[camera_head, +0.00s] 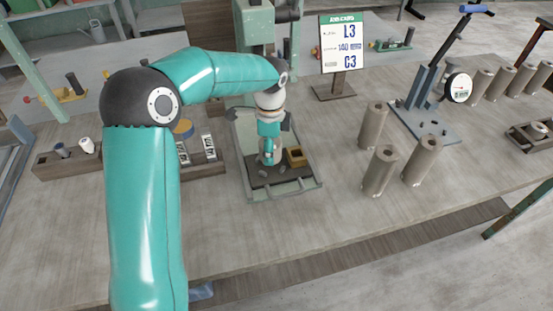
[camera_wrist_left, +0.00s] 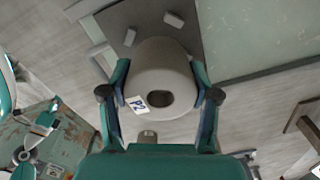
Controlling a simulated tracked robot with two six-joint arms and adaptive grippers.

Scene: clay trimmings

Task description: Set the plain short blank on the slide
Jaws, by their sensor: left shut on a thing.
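My left gripper (camera_head: 268,148) reaches down over the grey slide (camera_head: 284,193) below the green press. In the left wrist view the gripper (camera_wrist_left: 160,92) is shut on a grey clay blank (camera_wrist_left: 165,62), a cylinder with a dark hole in its end. A white tag reading P2 (camera_wrist_left: 136,105) shows at that end. In the head view the fingers and wrist mostly hide the blank, and I cannot tell whether it touches the slide. My right gripper is not in view.
Several tall grey-brown cylinders (camera_head: 379,170) stand on the table to the right. A wooden tray (camera_head: 56,167) lies left. The table front (camera_head: 300,225) is clear.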

